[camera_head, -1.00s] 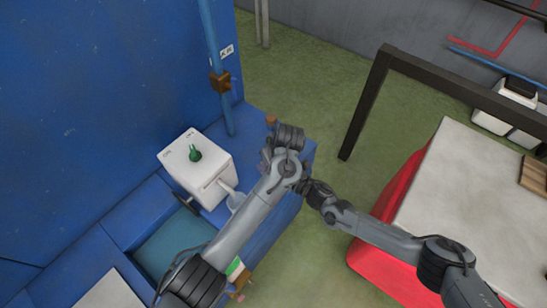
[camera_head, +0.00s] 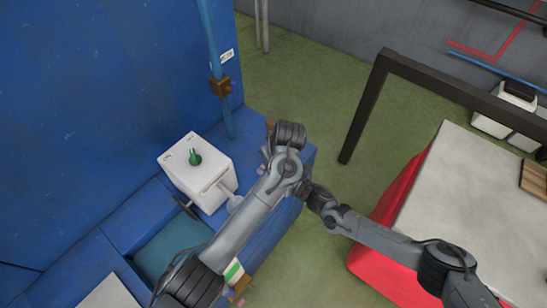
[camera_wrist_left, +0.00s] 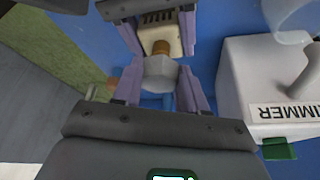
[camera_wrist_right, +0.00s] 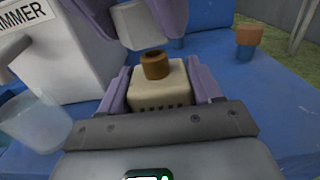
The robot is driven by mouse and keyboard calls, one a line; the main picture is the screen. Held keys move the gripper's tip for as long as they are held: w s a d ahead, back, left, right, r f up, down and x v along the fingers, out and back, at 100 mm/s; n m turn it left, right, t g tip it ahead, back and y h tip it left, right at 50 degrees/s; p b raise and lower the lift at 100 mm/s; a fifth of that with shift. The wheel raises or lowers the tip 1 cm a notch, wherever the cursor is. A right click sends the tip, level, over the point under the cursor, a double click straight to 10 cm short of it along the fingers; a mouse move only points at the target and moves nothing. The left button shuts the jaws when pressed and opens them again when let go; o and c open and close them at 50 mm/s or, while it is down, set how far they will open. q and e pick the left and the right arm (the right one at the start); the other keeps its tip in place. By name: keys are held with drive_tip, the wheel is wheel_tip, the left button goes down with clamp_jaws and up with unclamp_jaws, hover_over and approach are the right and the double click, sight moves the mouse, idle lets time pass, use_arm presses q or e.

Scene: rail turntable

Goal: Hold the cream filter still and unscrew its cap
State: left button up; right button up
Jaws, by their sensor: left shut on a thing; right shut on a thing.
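The cream filter (camera_wrist_right: 160,92) is a small box with slots and a brown neck (camera_wrist_right: 155,65) on top. My right gripper (camera_wrist_right: 162,95) is shut on its sides. The light grey faceted cap (camera_wrist_left: 160,73) is between the purple fingers of my left gripper (camera_wrist_left: 161,82), which is shut on it. In the right wrist view the cap (camera_wrist_right: 143,22) is just above the neck, whose open top shows, so the cap looks off it. The filter also shows beyond the cap in the left wrist view (camera_wrist_left: 165,32). My arm hides both in the head view.
A white skimmer box (camera_head: 207,178) with a green knob (camera_head: 195,157) stands on the blue bench (camera_head: 262,238) beside the grippers. A clear cup (camera_wrist_right: 35,122) juts from it. A brown-topped post (camera_wrist_right: 249,36) stands on the bench. A white-topped table (camera_head: 470,200) is at right.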

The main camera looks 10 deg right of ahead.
use_arm(q)
drive_tip(key=shift+r, duration=0.15)
idle(0.3)
drive_tip(key=shift+r, duration=2.4)
use_arm(e)
drive_tip(key=o, duration=1.6)
drive_tip(key=v, duration=1.2)
